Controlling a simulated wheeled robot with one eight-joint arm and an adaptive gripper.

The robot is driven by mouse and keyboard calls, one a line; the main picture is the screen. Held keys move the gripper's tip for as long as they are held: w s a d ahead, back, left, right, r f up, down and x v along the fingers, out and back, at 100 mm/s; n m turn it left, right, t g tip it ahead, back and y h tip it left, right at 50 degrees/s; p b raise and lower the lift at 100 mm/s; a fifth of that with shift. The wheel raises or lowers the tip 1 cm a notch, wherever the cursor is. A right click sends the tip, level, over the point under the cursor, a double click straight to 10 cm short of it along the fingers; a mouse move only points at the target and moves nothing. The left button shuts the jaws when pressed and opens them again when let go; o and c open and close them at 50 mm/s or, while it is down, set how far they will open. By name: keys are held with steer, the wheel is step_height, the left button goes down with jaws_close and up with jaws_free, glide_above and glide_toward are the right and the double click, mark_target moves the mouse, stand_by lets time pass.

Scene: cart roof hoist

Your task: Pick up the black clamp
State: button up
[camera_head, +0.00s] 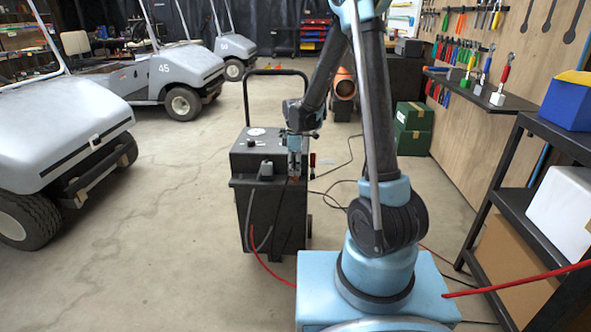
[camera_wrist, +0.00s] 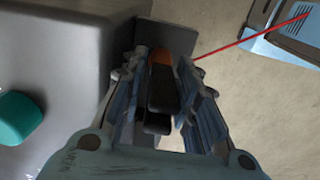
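The black clamp (camera_wrist: 162,92) shows in the wrist view between the two fingers of my gripper (camera_wrist: 160,68), with an orange-brown part at its far end. The fingers stand apart on either side of it; contact with it is not clear. In the head view my gripper (camera_head: 294,170) points down at the front right of the dark wheeled charger box (camera_head: 250,150), and the clamp is too small and covered there to make out well.
A red cable (camera_head: 262,262) runs from the box along the floor. A black shelf rack (camera_head: 500,165) stands at the right, and parked carts (camera_head: 60,125) stand at the left. Floor left of the box is clear.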

jaws_close()
steer(key=shift+r, duration=0.1)
step_height(320, 180, up, 10)
steer(key=shift+f, duration=0.1)
stand_by(0.4)
stand_by(0.4)
